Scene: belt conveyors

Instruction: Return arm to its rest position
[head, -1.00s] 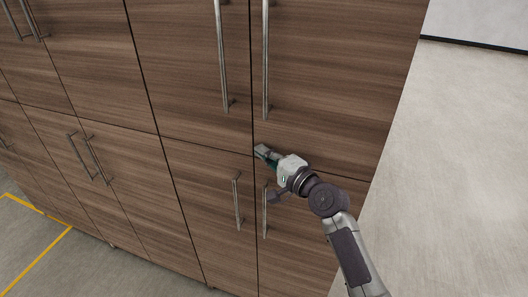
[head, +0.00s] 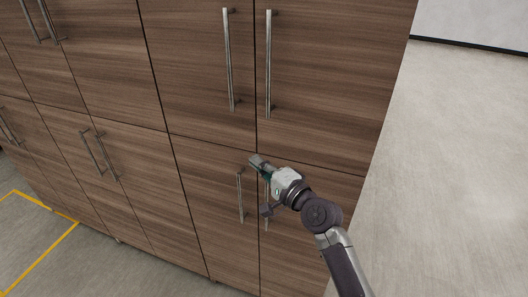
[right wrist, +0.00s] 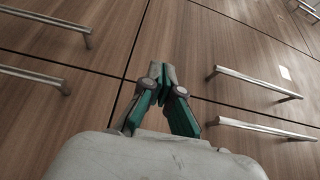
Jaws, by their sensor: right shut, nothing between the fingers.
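My right gripper (head: 256,162) is in front of the wooden cabinet (head: 320,90), near the seam between its upper and lower doors. In the right wrist view the fingers of my right gripper (right wrist: 163,68) meet at the tips, with nothing between them. My right arm comes in from the lower right in the head view and partly hides a lower door handle (head: 267,222). I cannot tell how far the fingertips are from the cabinet face. My left gripper is not in view.
The cabinet has several closed doors with long metal handles, such as the upper one (head: 269,65) and the lower one (head: 240,197). Open grey floor (head: 450,180) lies to the right. A yellow floor line (head: 45,262) shows at the lower left.

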